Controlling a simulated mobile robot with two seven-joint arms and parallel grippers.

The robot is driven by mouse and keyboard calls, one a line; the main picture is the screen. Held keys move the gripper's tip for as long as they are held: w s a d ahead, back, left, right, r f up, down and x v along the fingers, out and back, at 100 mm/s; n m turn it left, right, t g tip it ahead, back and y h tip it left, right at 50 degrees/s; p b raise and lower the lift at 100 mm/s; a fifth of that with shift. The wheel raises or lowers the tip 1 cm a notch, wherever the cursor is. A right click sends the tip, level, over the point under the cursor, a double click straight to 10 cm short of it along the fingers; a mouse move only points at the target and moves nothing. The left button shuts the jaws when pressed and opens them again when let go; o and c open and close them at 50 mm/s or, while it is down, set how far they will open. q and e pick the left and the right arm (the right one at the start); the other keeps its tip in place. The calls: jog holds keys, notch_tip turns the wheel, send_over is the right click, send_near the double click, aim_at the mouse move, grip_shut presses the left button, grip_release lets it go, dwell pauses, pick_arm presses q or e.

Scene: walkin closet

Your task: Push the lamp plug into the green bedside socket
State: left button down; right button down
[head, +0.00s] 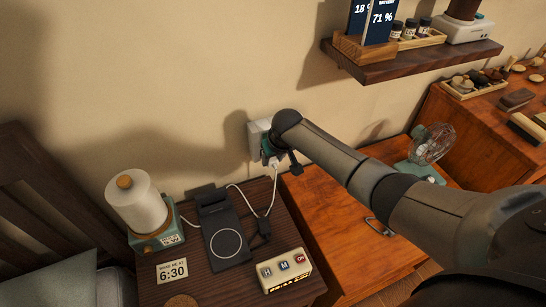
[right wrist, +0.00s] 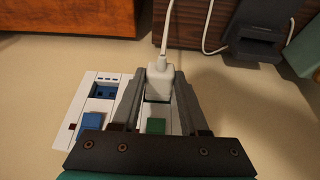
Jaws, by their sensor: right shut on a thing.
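The lamp (head: 137,204) has a white round shade and a teal base, and stands on the dark bedside table at left. My right gripper (head: 268,152) is at the wall socket plate (head: 256,132). In the right wrist view its two fingers (right wrist: 158,88) are shut on the white plug (right wrist: 161,78), whose white cord (right wrist: 205,22) runs upward. The plug lies over the green socket, above the green switch (right wrist: 156,126). I cannot tell how deep its pins sit. The blue socket (right wrist: 103,90) and blue switch (right wrist: 91,120) are uncovered beside it. My left gripper is out of view.
The bedside table (head: 160,285) holds a black charging stand (head: 225,240), a card reading 6:30 (head: 172,270) and a button box (head: 285,270). An orange-brown cabinet (head: 320,215) with a green fan (head: 432,150) stands at right. A wooden shelf (head: 420,58) hangs above.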

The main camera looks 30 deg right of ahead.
jog(key=shift+w+b, duration=0.6)
dwell(1.0)
jog(key=shift+c, duration=1.7)
grip_release()
jog(key=shift+d, duration=0.1)
jog(key=shift+s+r+p, duration=0.15)
jog(key=shift+r+p, duration=0.25)
jog(key=shift+r, duration=0.2)
jog(key=p+v, duration=0.4)
jog(key=v, duration=1)
jog(key=shift+p, duration=0.4)
